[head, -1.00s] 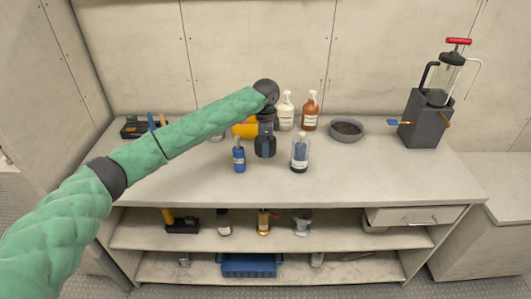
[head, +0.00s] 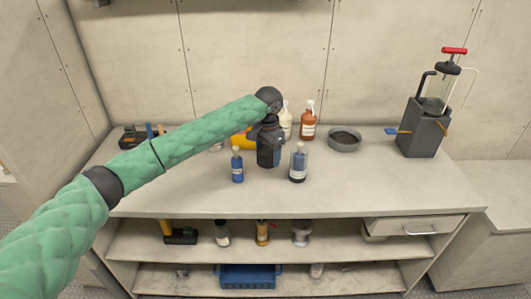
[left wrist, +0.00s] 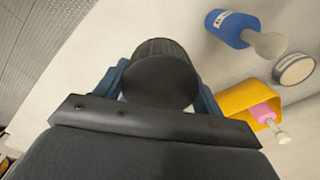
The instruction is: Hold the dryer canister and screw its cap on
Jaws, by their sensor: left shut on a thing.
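My right gripper is in neither view.
Behind are a yellow container (head: 241,138), a red-brown bottle (head: 308,122) and a grey bowl (head: 344,140). A pump unit (head: 424,125) stands right. The bench front is clear.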

